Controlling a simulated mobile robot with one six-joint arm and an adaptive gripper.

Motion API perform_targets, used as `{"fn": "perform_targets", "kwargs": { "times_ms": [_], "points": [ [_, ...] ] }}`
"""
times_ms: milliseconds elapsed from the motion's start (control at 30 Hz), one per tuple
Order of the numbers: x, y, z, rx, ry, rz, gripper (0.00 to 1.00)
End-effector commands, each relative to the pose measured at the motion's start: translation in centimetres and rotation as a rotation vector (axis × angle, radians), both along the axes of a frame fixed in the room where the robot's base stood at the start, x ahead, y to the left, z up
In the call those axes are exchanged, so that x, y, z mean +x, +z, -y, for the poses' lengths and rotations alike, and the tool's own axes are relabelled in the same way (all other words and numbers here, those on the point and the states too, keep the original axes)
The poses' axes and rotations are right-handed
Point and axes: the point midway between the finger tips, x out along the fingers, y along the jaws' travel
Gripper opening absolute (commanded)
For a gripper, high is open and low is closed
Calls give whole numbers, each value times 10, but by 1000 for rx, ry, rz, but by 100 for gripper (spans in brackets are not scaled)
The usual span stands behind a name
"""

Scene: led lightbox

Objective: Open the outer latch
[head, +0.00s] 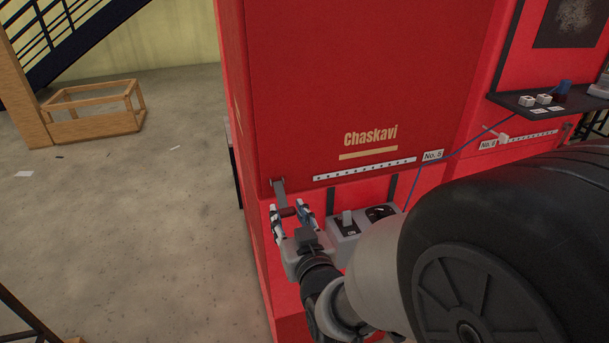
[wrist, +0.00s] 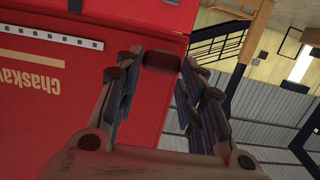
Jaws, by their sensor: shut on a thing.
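The outer latch (head: 279,188) is a grey lever at the lower left corner of the red Chaskavi panel (head: 330,90). It hangs down and ends in a dark red handle (head: 288,211). My gripper (head: 287,213) has its fingers on either side of this handle and is shut on it. In the wrist view the dark red handle (wrist: 161,61) sits between the fingertips of my gripper (wrist: 158,66). The grey lever is hard to make out there, and the finger pads partly hide the handle's ends.
A grey switch box (head: 345,225) with a dark dial (head: 380,212) stands just right of my gripper. A blue cable (head: 455,150) runs beyond it. A black shelf (head: 545,103) with small items is at right.

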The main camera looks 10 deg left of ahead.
Motion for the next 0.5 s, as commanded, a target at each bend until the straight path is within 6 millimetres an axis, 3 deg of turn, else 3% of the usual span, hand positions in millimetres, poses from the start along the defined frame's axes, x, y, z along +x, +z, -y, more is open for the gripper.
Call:
{"fn": "perform_targets", "kwargs": {
  "times_ms": [300, 500],
  "points": [
    [-3, 19, 2, 3, 0, 5, 17],
    [-4, 21, 2, 3, 0, 4, 17]
  ]
}}
